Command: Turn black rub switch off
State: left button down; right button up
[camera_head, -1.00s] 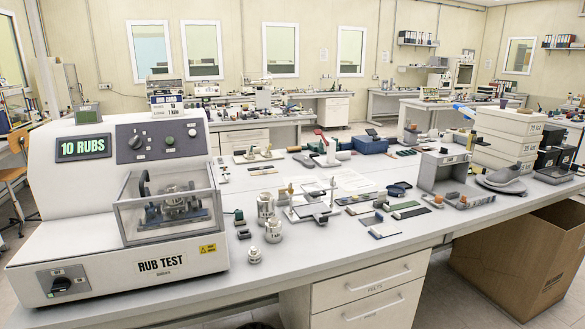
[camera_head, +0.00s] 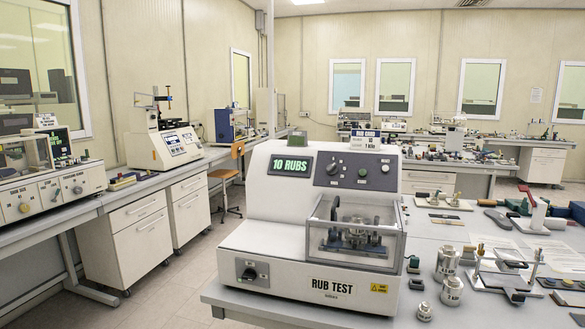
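The rub test machine (camera_head: 305,225) stands on the near left corner of the bench, a white housing labelled RUB TEST with a display (camera_head: 291,165) reading 10 RUBS. A black rotary switch (camera_head: 250,273) sits on a dark plate at the lower left of its front; its exact setting is too small to read. On the upper panel are a dark knob (camera_head: 333,168), a green button (camera_head: 362,172) and a pale knob. A clear guard box (camera_head: 357,230) covers the rubbing mechanism. Neither gripper is in view.
The bench (camera_head: 440,300) continues right with metal weights (camera_head: 447,262) and small tools. Another bench (camera_head: 120,205) with test machines runs along the left wall. Open floor (camera_head: 165,285) lies between them. An orange chair (camera_head: 228,178) stands behind the machine.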

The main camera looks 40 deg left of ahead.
aim_at(250, 274)
jog(key=u, duration=0.8)
jog(key=i, duration=1)
jog(key=u, duration=0.65)
